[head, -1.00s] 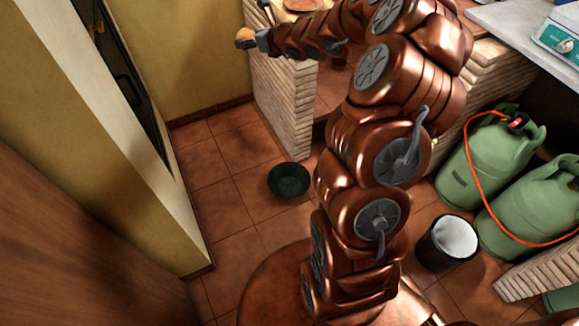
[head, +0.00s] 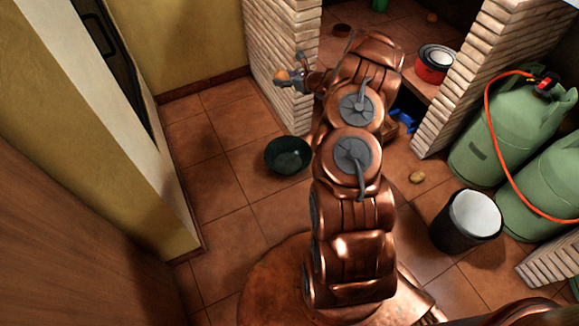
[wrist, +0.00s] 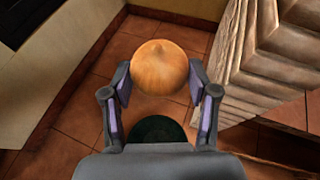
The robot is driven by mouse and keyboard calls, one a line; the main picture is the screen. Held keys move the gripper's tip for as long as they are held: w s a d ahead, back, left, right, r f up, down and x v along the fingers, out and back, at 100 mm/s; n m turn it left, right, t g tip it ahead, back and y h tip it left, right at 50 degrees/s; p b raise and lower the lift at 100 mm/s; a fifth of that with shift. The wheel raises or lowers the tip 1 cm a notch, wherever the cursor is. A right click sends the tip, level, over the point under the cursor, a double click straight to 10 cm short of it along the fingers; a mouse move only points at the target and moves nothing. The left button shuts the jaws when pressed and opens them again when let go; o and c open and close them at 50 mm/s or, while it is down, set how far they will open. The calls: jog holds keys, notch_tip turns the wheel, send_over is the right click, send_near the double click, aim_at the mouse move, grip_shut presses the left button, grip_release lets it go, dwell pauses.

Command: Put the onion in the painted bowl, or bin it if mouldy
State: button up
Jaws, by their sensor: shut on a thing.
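My gripper (wrist: 160,82) is shut on the onion (wrist: 160,66), gripping it between both fingers. The onion is golden brown, with no mould on the side that shows in the wrist view. In the head view the onion (head: 281,75) is held in the air beside the brick pillar. A dark green bowl (head: 288,156) stands on the floor below and shows under the onion in the wrist view (wrist: 157,128). A black bin (head: 462,230) with a white liner stands at the right.
Brick pillars (head: 283,70) flank the counter. Green gas bottles (head: 495,140) with an orange hose stand at the right. A small yellowish lump (head: 417,177) lies on the floor near the bin. A blue item (head: 404,119) is under the counter. Floor at left is clear.

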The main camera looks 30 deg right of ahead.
jog(key=s+f+b, duration=0.2)
jog(key=f+b, duration=0.1)
jog(key=f, duration=0.8)
jog(key=s+f+n+y+b, duration=0.1)
jog(key=f+b, duration=0.3)
jog(key=f, duration=0.8)
jog(key=s+f+y+b, duration=0.1)
jog(key=s+f+b, duration=0.3)
jog(key=f, duration=0.7)
jog(key=shift+d+f+n+g, duration=0.25)
jog(key=shift+d+n+g, duration=0.05)
jog(key=shift+d+n, duration=0.1)
jog(key=o, duration=1.2)
jog(key=shift+o, duration=0.2)
jog(key=v, duration=1.2)
jog(key=shift+w+r, duration=0.1)
